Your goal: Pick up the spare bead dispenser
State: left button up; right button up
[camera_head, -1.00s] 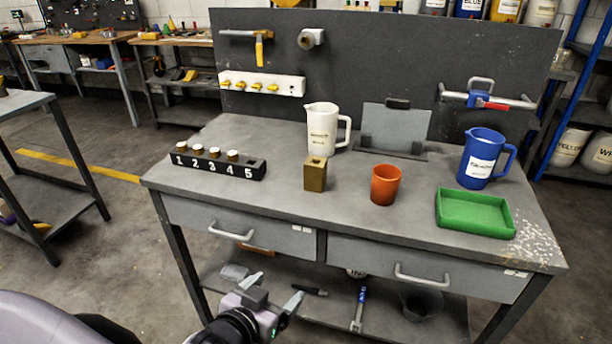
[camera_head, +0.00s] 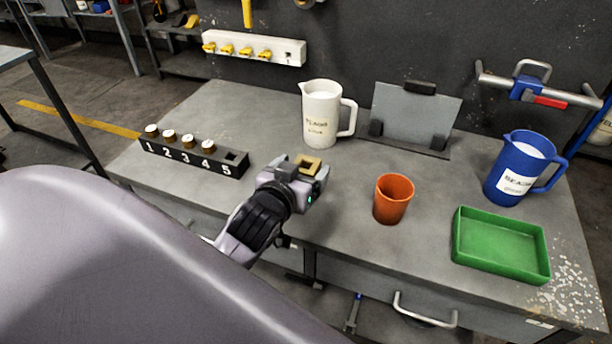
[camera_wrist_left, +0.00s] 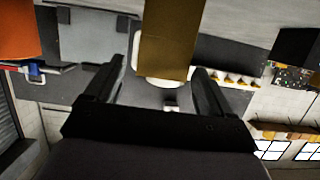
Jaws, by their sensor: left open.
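A brass-coloured box (camera_head: 310,164) with a square opening in its top stands on the grey workbench; I take it for the bead dispenser, though no label shows. My left gripper (camera_head: 306,178) is at its near side and hides its lower part in the head view. In the left wrist view the box (camera_wrist_left: 172,35) shows between the two dark fingers of the left gripper (camera_wrist_left: 160,68). The fingers are open, with a gap visible on both sides of the box. My right gripper is not in view.
A white jug (camera_head: 321,115) stands just behind the box. A numbered black rack (camera_head: 190,158) is at left. An orange cup (camera_head: 393,198), a green tray (camera_head: 500,245) and a blue jug (camera_head: 520,167) are at right. A grey plate on a stand (camera_head: 415,115) is at the back.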

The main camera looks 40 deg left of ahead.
pick_arm(q)
jog(key=shift+x, duration=1.3)
jog(key=c, duration=1.5)
jog(key=shift+r, duration=0.2)
